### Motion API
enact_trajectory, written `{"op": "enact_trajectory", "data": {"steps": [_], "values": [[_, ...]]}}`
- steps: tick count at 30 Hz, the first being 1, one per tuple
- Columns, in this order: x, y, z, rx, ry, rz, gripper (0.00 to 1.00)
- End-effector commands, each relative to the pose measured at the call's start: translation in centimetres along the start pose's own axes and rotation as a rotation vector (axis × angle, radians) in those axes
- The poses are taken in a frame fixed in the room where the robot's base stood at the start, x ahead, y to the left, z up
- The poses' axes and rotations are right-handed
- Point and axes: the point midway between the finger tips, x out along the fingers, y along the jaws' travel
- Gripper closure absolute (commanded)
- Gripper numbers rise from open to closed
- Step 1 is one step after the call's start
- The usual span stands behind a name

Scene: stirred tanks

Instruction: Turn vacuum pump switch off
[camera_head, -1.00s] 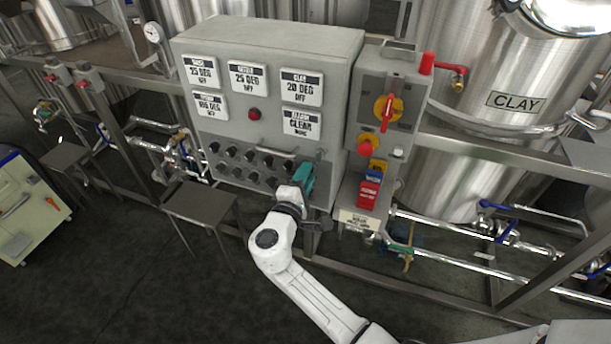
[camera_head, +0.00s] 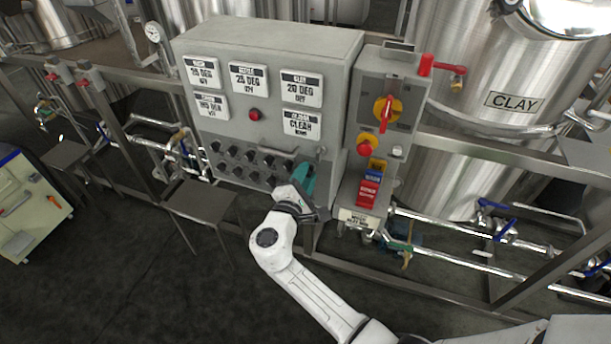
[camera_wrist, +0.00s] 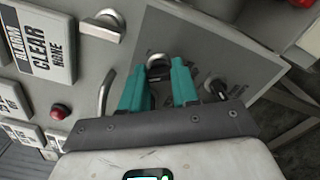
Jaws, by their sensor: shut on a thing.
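A grey control box (camera_head: 335,75) carries rows of small dark switches (camera_head: 234,152) on its lower front. My gripper (camera_head: 303,180), with teal fingers, is at the lower right of this front and hides the switch there in the head view. In the wrist view my gripper (camera_wrist: 160,78) is shut on a switch knob (camera_wrist: 157,62), whose silver top shows between the fingers. Another dark switch (camera_wrist: 216,88) is just right of the fingers. I cannot read which switch is the vacuum pump's.
White label displays (camera_head: 302,88) and a red lamp (camera_head: 255,114) are above the switches. A curved metal handle (camera_wrist: 105,90) is left of the fingers. A second box with a red and yellow rotary switch (camera_head: 386,110) stands to the right. A metal stool (camera_head: 200,201) stands lower left.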

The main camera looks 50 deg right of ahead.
Motion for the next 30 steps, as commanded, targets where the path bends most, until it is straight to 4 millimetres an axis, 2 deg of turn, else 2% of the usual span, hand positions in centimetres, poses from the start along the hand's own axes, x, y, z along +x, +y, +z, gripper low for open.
{"op": "enact_trajectory", "data": {"steps": [4, 5, 12, 22, 26, 30], "values": [[-0.1, -0.2, -0.1, -0.004, 0.003, -0.001, 1.00], [-0.1, -0.2, -0.1, -0.004, 0.003, -0.001, 0.67], [0.0, -0.1, -0.1, -0.001, 0.002, 0.000, 0.45], [-0.6, -0.1, -0.1, 0.000, 0.001, 0.001, 0.45], [-2.4, -0.1, -0.2, 0.001, 0.004, 0.002, 0.45], [-5.1, -0.2, -0.2, 0.001, 0.005, 0.003, 0.45]]}}
